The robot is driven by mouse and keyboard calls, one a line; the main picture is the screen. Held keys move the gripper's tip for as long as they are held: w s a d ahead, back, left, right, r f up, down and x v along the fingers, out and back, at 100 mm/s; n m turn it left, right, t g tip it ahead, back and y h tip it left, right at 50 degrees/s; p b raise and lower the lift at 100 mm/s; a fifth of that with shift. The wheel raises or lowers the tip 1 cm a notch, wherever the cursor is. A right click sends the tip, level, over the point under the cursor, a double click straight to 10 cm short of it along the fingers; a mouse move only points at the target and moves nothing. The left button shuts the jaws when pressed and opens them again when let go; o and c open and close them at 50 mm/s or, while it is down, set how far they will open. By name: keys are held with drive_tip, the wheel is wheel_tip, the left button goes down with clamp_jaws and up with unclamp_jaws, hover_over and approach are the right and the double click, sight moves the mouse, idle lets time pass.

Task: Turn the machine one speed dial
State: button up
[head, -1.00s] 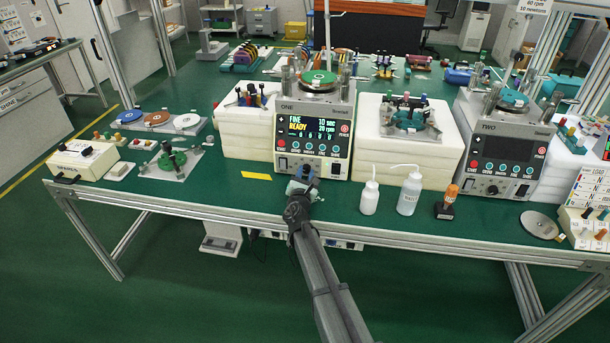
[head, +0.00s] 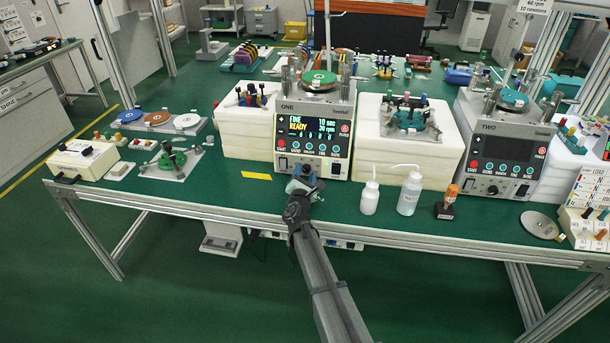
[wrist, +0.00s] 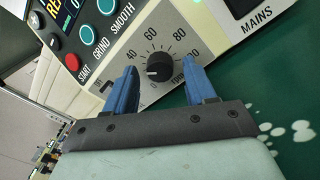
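Machine one (head: 314,128) stands at the table's front, its screen lit with "FINE", "READY", "10 sec" and "30 rpm". Its speed dial (wrist: 159,67) is a black knob with a white pointer line, inside a scale with 40, 60 and 80 readable. In the wrist view my gripper (wrist: 160,82) has its two blue fingers apart, one on each side of the dial, with gaps to the knob. I cannot tell how deep the fingertips reach around it. In the head view my gripper (head: 304,176) is at the machine's lower front and hides the dial.
Machine two (head: 503,145) stands to the right with a dark screen. Two white bottles (head: 410,193) and an orange-topped stamp (head: 447,202) stand on the table right of my arm. A yellow note (head: 257,176) lies left of my gripper. START (wrist: 72,62) and GRIND (wrist: 86,33) buttons are close to the left finger.

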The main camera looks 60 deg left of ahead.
drive_tip(key=shift+d, duration=0.1)
drive_tip(key=v, duration=1.3)
drive_tip(key=shift+s+d, duration=0.2)
drive_tip(key=shift+s, duration=0.1)
